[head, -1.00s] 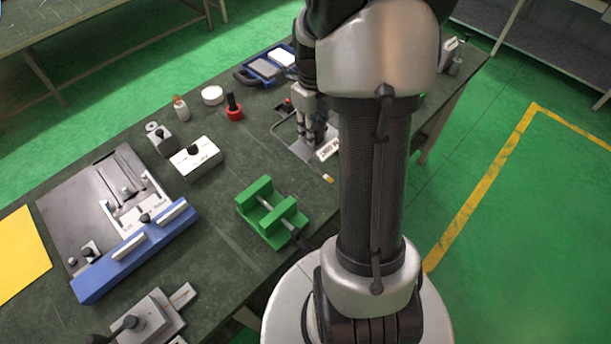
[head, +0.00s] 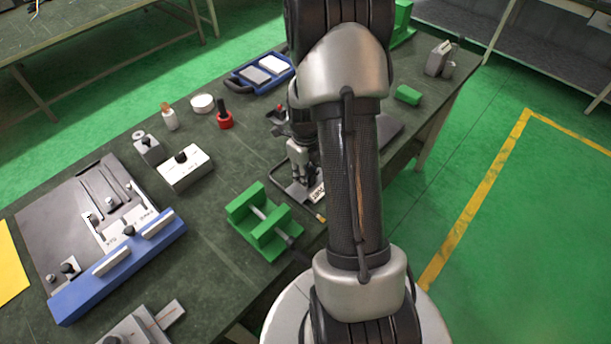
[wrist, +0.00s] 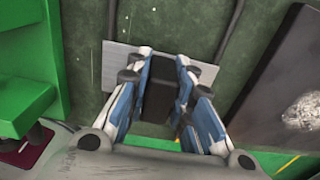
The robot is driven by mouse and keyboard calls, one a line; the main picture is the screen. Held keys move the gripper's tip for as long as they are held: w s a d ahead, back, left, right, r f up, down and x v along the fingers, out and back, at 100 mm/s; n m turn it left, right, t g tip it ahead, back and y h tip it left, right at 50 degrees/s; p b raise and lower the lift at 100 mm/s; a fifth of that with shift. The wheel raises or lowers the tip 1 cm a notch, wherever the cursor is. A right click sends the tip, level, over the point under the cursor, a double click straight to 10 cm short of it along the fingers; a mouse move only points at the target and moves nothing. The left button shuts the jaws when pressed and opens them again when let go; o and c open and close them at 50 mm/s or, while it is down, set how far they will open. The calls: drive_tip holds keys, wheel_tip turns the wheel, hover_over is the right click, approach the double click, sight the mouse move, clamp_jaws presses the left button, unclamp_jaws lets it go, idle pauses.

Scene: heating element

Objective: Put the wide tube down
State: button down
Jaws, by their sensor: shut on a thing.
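My gripper (head: 301,172) is low over the worktable, right of the green holder (head: 262,222), partly hidden by my arm. In the wrist view my gripper (wrist: 162,62) has its blue and white fingers closed around a dark piece (wrist: 157,92). I take this piece to be the wide tube; its full shape and ends are hidden. Behind the fingers lies a light grey plate (wrist: 116,58). In the head view the held piece cannot be made out. Whether it touches the surface below cannot be told.
A labelled plate in a dark wire frame (head: 276,178) lies around my gripper. A red piece with a black top (head: 224,121) and a blue-framed tray (head: 243,87) stand behind. A small green block (head: 408,95) lies right of my arm. A dark plate (wrist: 280,85) shows at right in the wrist view.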

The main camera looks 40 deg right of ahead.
drive_tip(key=shift+r, duration=0.1)
drive_tip(key=shift+f, duration=0.2)
drive_tip(key=c, duration=1.4)
unclamp_jaws()
